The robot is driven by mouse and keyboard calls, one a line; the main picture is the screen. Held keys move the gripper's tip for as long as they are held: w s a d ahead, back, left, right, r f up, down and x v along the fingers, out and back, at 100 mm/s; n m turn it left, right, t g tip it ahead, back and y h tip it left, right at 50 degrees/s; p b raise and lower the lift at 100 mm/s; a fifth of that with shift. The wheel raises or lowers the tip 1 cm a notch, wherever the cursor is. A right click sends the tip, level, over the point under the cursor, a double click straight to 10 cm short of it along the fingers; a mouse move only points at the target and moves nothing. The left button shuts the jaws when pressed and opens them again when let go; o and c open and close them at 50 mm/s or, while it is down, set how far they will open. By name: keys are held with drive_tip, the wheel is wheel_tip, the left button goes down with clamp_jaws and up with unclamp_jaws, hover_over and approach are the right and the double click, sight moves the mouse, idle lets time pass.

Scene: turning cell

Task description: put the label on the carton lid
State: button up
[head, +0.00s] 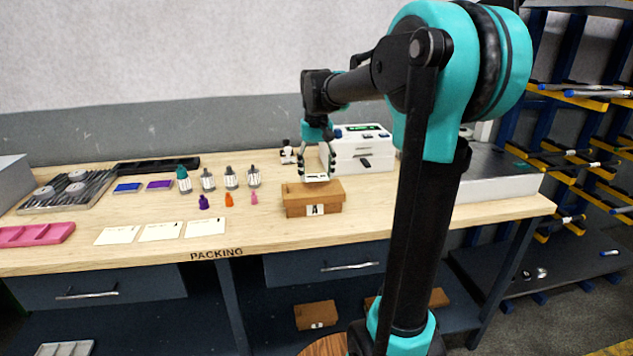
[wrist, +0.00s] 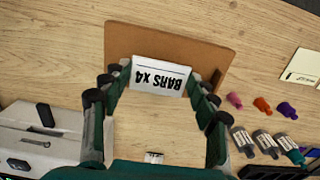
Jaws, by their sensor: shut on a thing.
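The brown carton marked "A" (head: 304,208) sits closed on the packing bench. Its lid also shows in the wrist view (wrist: 171,39). My gripper (head: 317,169) is directly over the carton, pointing down. In the wrist view my gripper (wrist: 160,80) is shut on the white label (wrist: 160,66), with a finger at each side edge. The label reads "BARS x4", upside down in that view. In the head view the label (head: 316,178) is at or just above the lid; I cannot tell whether it touches.
A white printer-like machine (head: 365,152) stands close behind and right of the carton. Several bottles (head: 208,180) and coloured caps (head: 229,199) stand to the left. White cards (head: 160,231) and a pink tray (head: 35,234) lie further left. Bare bench lies in front of the carton.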

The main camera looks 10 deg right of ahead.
sight(317, 178)
drive_tip(key=shift+f, duration=1.65)
drive_tip(key=shift+f, duration=0.1)
drive_tip(key=o, duration=0.7)
wheel_tip(317, 178, up, 12)
